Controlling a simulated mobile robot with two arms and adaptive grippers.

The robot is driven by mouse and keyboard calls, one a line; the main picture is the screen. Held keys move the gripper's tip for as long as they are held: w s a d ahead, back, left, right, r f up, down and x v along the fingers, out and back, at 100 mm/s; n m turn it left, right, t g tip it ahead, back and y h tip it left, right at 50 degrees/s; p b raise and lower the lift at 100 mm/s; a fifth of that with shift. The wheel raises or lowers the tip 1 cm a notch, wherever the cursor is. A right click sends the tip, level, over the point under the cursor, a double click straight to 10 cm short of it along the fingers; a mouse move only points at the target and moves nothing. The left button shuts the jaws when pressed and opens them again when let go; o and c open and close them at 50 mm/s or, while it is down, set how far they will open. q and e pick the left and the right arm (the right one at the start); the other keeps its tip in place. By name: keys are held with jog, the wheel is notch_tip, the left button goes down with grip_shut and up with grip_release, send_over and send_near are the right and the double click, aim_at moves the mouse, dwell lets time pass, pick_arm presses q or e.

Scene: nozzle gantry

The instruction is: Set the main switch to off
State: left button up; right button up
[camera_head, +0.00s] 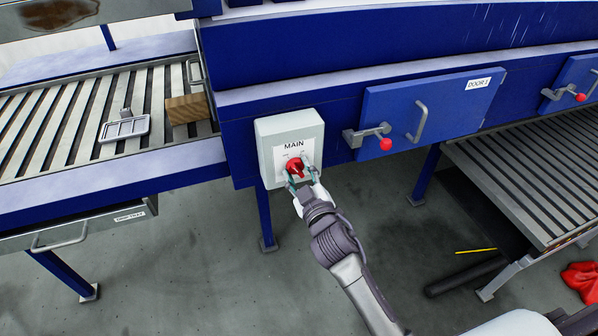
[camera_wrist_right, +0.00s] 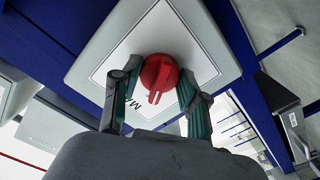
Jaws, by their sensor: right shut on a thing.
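The main switch is a red rotary knob (camera_head: 295,166) on a grey box (camera_head: 265,127) labelled MAIN, fixed to the blue machine frame. My right gripper (camera_head: 302,175) reaches up to it from below, with its two fingers on either side of the knob. In the right wrist view the red knob (camera_wrist_right: 158,76) sits between the green-padded fingers (camera_wrist_right: 155,95), which are closed on it. The small markings beside the knob are too small and partly covered to read. My left gripper is not in view.
Slatted conveyors stand at left (camera_head: 70,110) and right (camera_head: 510,190). A wooden block (camera_head: 187,109) lies on the left one. A red cloth (camera_head: 582,280) lies at lower right.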

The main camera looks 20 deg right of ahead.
jog(key=o, duration=1.1)
jog(key=shift+o, duration=0.2)
jog(key=shift+s, duration=0.1)
jog(key=s, duration=1.1)
jog(key=shift+s+d, duration=0.2)
jog(key=shift+s, duration=0.2)
